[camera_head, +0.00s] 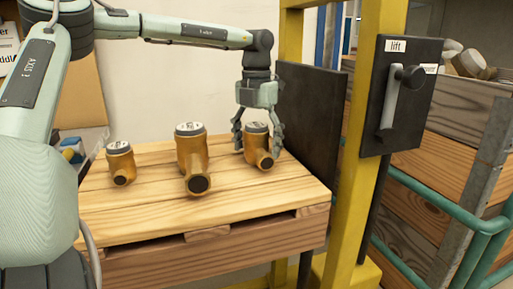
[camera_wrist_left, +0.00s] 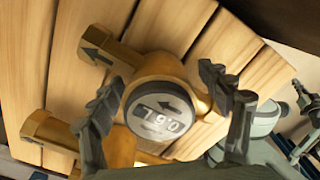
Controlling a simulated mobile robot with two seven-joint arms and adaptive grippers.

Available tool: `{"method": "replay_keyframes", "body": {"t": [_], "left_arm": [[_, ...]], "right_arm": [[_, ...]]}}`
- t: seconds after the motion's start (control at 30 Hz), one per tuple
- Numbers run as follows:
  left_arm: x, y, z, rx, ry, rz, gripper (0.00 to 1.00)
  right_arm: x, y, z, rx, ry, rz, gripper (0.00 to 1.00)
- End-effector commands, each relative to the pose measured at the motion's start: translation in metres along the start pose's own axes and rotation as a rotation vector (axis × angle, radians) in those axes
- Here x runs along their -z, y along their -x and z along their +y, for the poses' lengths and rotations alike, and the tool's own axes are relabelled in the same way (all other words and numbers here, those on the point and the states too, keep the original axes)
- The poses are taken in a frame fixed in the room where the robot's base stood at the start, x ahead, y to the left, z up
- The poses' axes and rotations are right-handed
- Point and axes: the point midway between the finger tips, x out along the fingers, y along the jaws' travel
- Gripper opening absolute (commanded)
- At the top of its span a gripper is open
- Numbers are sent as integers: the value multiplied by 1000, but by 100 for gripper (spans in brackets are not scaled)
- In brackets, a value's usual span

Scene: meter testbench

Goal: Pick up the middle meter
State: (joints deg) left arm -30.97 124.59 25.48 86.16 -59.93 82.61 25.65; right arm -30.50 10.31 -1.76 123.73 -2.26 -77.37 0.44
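Three brass meters with grey-rimmed dials stand upright on a wooden table (camera_head: 130,220). The middle meter (camera_head: 192,160) is the largest in the head view, its pipe end facing the camera. The left meter (camera_head: 121,165) is smaller. The right meter (camera_head: 256,140) stands between the spread fingers of my left gripper (camera_head: 258,138), which points straight down. In the left wrist view, a meter dial (camera_wrist_left: 158,112) lies between the two fingers of this gripper (camera_wrist_left: 165,115), with a gap on the right side. Contact on the left is unclear.
A dark panel (camera_head: 312,110) stands right behind the table. A yellow post (camera_head: 365,130) carries a black lift panel with a lever (camera_head: 400,95). Wooden crates and green rails are at the right. Another brass body (camera_wrist_left: 50,130) shows in the left wrist view.

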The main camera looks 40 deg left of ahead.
Motion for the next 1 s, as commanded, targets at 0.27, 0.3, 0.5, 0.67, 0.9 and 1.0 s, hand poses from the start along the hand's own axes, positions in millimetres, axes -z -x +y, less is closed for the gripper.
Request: {"method": "replay_keyframes", "body": {"t": [0.27,0.3,0.5,0.67,0.9,1.0], "left_arm": [[0,0,0,0,0,0,43],[0,0,0,0,0,0,38],[0,0,0,0,0,0,13],[0,1,0,-1,0,0,0],[-1,2,0,0,-1,-3,0],[-1,5,0,0,0,-4,0]], "right_arm": [[3,0,-1,2,-2,6,0],[3,1,-1,2,-2,6,0],[3,1,-1,2,-2,6,0],[3,1,0,0,0,5,0],[3,1,3,-6,7,5,0],[3,1,3,-6,7,4,0]]}}
